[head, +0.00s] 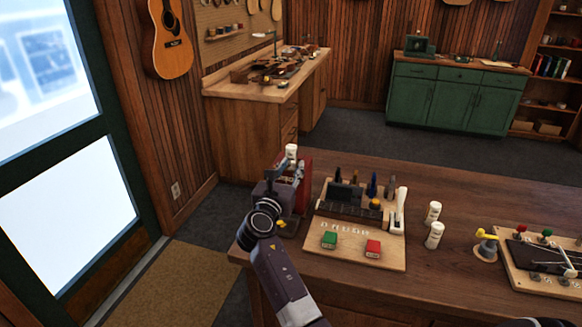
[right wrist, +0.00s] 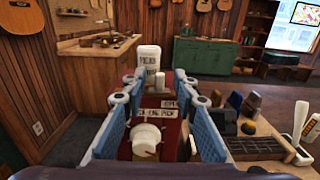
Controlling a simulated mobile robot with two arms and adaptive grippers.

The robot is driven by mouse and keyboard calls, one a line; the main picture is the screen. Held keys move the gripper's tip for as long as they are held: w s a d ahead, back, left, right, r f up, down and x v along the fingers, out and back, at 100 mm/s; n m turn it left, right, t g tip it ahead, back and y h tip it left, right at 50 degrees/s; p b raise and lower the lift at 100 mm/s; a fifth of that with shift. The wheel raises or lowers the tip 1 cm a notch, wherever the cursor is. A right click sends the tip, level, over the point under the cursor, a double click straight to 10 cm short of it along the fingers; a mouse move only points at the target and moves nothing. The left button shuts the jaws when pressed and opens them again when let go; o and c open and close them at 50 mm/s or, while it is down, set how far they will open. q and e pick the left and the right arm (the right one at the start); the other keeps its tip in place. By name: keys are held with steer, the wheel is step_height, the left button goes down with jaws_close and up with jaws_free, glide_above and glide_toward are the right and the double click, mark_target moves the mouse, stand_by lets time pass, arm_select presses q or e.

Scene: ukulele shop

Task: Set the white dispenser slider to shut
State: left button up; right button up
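A red dispenser-like body (head: 306,184) stands at the left end of the wooden table in the head view, partly hidden by my right gripper. In the right wrist view its red face (right wrist: 122,150) carries white label strips (right wrist: 157,114), too small to read surely. A white round-ended knob (right wrist: 147,138), seemingly the slider, sticks out below them. My right gripper (right wrist: 160,90) is open, its blue pads either side of the red face and knob. In the head view my right gripper (head: 287,172) is at the body's left side. I cannot tell if it touches. My left gripper is out of view.
A white bottle (head: 291,151) shows behind the gripper. Two white bottles (head: 434,235) and a yellow-handled device (head: 486,245) stand farther right. Bare tabletop lies between.

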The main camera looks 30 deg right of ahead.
steer(key=shift+s+a+r, duration=0.1)
jaws_close()
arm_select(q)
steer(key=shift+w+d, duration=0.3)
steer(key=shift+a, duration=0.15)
arm_select(e)
steer(key=shift+w+a+b, duration=0.55)
steer(key=shift+w+a, duration=0.4)
steer(key=shift+w, duration=0.25)
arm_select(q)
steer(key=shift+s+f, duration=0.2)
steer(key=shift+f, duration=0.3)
arm_select(e)
steer(key=shift+w+a, duration=0.25)
